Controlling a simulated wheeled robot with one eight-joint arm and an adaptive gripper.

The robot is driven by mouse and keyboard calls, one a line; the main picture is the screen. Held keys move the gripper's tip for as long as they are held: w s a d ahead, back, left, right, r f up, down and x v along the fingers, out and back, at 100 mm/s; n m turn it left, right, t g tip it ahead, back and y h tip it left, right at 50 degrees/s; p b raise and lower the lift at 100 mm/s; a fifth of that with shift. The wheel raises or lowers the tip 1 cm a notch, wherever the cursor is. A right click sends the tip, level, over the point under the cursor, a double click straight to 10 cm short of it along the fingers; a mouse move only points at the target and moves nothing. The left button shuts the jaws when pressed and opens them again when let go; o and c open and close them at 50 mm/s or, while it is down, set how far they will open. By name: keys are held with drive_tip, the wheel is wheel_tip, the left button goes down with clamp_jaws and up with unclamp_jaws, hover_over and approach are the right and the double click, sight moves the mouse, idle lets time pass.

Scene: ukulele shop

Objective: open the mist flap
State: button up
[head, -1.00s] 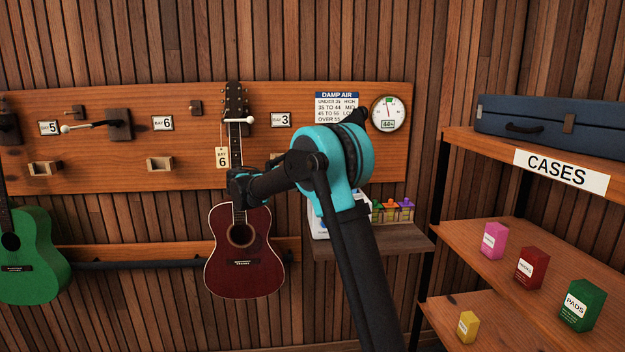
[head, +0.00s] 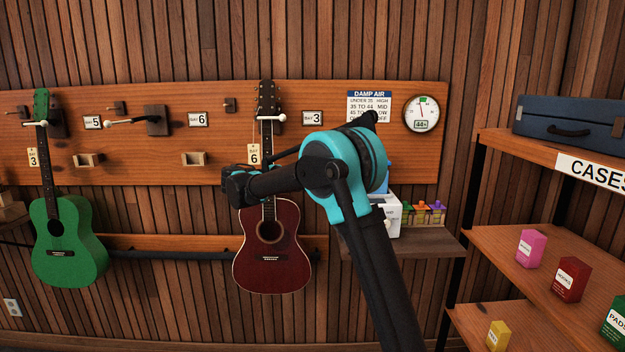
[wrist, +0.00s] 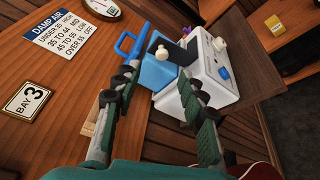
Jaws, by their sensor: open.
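A white machine (head: 392,220) stands on a small wall shelf, partly hidden behind my arm in the head view. In the wrist view the white machine (wrist: 222,84) carries a blue tank (wrist: 156,72) with a loop handle on its left side. A pale round knob (wrist: 162,53) shows in front of the blue part. I cannot tell for sure which part is the mist flap. My gripper (wrist: 160,74) is open and empty, its two fingers spread in front of the machine, with the blue tank seen between them. Contact is not clear.
The machine's shelf (head: 440,246) also holds several small coloured bottles (head: 421,213). A dark red guitar (head: 270,265) hangs just left of my arm. A case rack (head: 500,240) with small boxes stands at the right. A damp air chart (head: 369,106) is above.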

drive_tip(key=shift+w+d+f+t, duration=0.1)
drive_tip(key=shift+d+t, duration=0.25)
drive_tip(key=shift+t, duration=0.25)
drive_tip(key=c, duration=0.5)
drive_tip(key=n+t+y, duration=0.1)
drive_tip(key=t, duration=0.1)
drive_tip(key=d+n+t+y, duration=0.1)
drive_tip(key=t, duration=0.1)
drive_tip(key=s+d+f+n+t+y, duration=0.1)
drive_tip(key=t, duration=0.1)
drive_tip(key=shift+d+f+n+y, duration=0.1)
drive_tip(key=shift+d+n+y, duration=0.1)
drive_tip(key=shift+n+y, duration=0.15)
clamp_jaws()
drive_tip(key=s+f+n+t+y, duration=0.3)
drive_tip(key=s+n+t+y, duration=0.2)
drive_tip(key=s+y, duration=0.15)
drive_tip(key=w+d+r, duration=0.1)
drive_tip(key=w+d, duration=0.5)
drive_tip(key=w, duration=0.4)
drive_tip(key=shift+r, duration=0.4)
drive_tip(key=shift+d+r+m, duration=0.1)
drive_tip(key=shift+m, duration=0.15)
drive_tip(key=shift+d+r+m+g, duration=0.55)
drive_tip(key=shift+d+m, duration=0.2)
drive_tip(key=shift+m, duration=0.25)
